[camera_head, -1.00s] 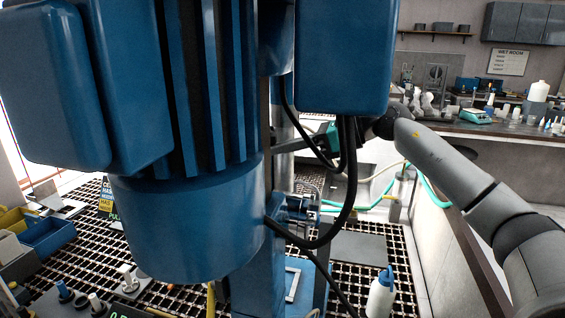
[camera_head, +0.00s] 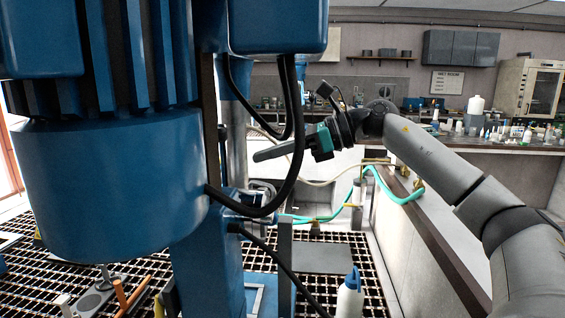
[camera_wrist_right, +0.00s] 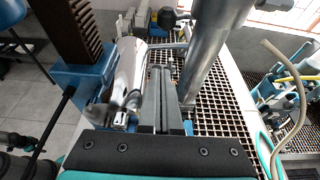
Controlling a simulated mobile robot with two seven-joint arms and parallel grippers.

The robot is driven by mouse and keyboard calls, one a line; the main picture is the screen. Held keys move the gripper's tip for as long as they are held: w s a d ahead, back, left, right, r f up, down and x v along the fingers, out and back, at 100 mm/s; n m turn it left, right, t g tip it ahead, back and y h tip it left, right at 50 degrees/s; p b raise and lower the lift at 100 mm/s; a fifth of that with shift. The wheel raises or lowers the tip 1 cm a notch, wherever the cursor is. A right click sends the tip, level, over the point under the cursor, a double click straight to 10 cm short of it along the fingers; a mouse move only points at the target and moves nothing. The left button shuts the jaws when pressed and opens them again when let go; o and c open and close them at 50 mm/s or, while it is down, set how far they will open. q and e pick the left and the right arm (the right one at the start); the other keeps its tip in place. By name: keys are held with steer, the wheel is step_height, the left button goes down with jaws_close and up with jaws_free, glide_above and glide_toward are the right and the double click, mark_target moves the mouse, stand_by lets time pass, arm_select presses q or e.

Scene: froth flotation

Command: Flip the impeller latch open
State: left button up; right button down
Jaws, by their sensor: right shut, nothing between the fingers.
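My right gripper (camera_head: 262,155) is shut and empty in the head view, its fingers pointing left behind the black cables. In the right wrist view the shut fingers (camera_wrist_right: 160,78) point away, beside a shiny metal cylinder (camera_wrist_right: 130,68) on the left and a steel column (camera_wrist_right: 212,45) on the right. I cannot tell whether they touch either. A silvery bracket (camera_head: 262,188) shows behind the cables on the blue stand; I cannot tell if it is the impeller latch. A black knob (camera_wrist_right: 167,18) shows beyond the fingertips. My left gripper is not in view.
The large blue motor housing (camera_head: 110,185) and hanging black cables (camera_head: 292,130) fill the left and middle. A toothed rack (camera_wrist_right: 68,25) stands left of the fingers. A white bottle (camera_head: 350,298) stands on the grating (camera_head: 130,270). A bench (camera_head: 470,145) runs along the right.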

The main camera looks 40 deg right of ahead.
steer(key=shift+b+v, duration=0.7)
steer(key=shift+v, duration=0.8)
steer(key=shift+a, duration=0.1)
